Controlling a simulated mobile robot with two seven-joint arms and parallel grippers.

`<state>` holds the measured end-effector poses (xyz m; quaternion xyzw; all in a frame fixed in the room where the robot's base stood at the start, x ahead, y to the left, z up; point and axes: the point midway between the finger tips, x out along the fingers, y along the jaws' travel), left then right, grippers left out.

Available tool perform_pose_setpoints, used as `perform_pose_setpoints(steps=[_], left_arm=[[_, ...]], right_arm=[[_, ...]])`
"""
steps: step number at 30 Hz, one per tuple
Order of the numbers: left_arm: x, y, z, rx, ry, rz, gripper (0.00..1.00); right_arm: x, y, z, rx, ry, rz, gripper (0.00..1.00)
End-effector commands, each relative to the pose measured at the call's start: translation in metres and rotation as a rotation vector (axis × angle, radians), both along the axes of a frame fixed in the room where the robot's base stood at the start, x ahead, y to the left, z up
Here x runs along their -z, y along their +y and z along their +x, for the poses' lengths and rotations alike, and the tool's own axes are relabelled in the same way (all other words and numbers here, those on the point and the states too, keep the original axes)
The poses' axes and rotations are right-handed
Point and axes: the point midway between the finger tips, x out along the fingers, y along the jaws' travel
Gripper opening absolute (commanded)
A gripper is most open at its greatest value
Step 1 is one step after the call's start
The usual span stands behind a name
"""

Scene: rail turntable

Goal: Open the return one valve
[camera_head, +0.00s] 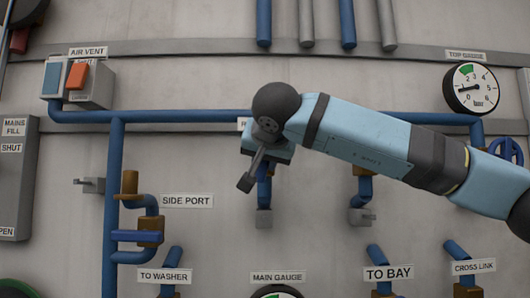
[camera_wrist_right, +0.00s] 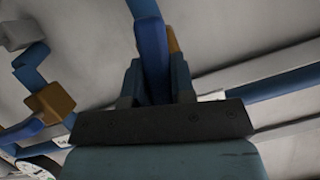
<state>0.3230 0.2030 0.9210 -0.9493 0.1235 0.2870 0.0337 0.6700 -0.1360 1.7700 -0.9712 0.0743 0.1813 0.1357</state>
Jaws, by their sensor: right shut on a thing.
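My right gripper (camera_head: 254,172) is in front of the pipework at the middle of the head view. Its arm comes in from the right. It covers the valve there and most of a label (camera_head: 241,123), of which only a first letter like R shows. In the right wrist view my right gripper (camera_wrist_right: 155,85) is shut on a blue lever handle (camera_wrist_right: 151,45), with one finger on each side. Part of a brass-coloured valve body (camera_wrist_right: 174,42) shows behind the handle. How far the lever is turned cannot be told. My left gripper is not in view.
A blue pipe (camera_head: 190,117) runs across the wall. At left is the side port valve (camera_head: 138,236); above it is the air vent box (camera_head: 92,85). The top gauge (camera_head: 471,88) is at right. Another pipe branch (camera_head: 362,195) hangs below my right arm.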

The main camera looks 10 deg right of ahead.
Motion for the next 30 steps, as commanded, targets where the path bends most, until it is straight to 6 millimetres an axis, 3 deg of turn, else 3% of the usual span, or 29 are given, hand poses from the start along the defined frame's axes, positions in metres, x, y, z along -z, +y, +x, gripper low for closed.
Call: perform_pose_setpoints(steps=[20, 21, 24, 30], left_arm=[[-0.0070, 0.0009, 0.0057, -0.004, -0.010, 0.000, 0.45], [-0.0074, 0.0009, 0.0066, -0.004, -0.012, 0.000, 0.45], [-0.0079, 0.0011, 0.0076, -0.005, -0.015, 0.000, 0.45], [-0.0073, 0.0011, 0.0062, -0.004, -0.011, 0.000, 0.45]], right_arm=[[0.0011, 0.0007, -0.0001, -0.001, 0.013, -0.066, 0.00], [0.0011, 0.0007, -0.0001, -0.001, 0.013, -0.066, 0.26], [0.0010, 0.0007, -0.0001, -0.001, 0.013, -0.066, 0.49], [0.0005, 0.0005, -0.0001, -0.001, 0.013, -0.066, 0.49]])
